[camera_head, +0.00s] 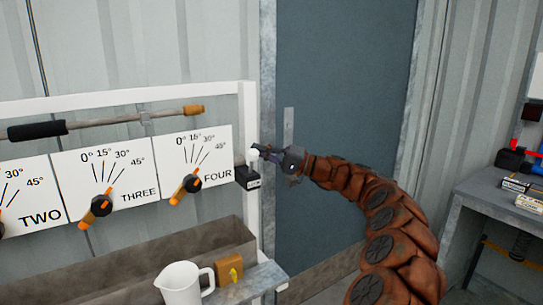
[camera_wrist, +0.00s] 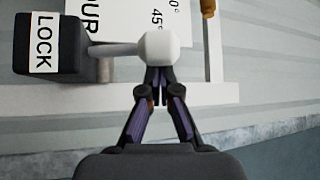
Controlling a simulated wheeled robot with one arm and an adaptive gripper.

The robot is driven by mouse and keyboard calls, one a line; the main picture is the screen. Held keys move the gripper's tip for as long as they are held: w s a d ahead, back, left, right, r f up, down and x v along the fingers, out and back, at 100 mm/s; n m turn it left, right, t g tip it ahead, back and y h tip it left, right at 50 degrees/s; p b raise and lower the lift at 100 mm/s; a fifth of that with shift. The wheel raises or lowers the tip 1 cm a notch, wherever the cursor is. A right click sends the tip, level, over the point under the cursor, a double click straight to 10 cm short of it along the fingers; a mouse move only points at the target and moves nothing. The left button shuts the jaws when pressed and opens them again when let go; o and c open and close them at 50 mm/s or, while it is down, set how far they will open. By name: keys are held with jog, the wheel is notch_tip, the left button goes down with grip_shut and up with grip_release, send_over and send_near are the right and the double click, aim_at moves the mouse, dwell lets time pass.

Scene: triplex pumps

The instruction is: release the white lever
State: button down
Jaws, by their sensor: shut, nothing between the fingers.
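The white lever shows in the wrist view as a round white knob (camera_wrist: 160,45) on a grey shaft that runs left into a black box labelled LOCK (camera_wrist: 48,42). In the head view the knob (camera_head: 253,156) sits above the black lock box (camera_head: 247,178), at the right end of the white frame. My gripper (camera_wrist: 159,74) is shut with its fingertips together. The tips are right at the knob's edge and partly overlap it in the picture; I cannot tell whether they touch. In the head view my gripper (camera_head: 268,152) is just right of the knob.
Panels TWO, THREE (camera_head: 118,180) and FOUR (camera_head: 196,165) with orange-tipped dials stand to the left. A bar with a black grip (camera_head: 38,130) runs above them. A white jug (camera_head: 182,284) and a yellow-brown block (camera_head: 229,269) are below. A grey-blue door (camera_head: 340,90) is behind my arm.

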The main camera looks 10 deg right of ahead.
jog(key=shift+d, duration=0.15)
dwell(0.5)
jog(key=shift+s+d+f, duration=0.1)
jog(key=v, duration=0.9)
jog(key=shift+d+f, duration=0.3)
jog(key=shift+s, duration=0.1)
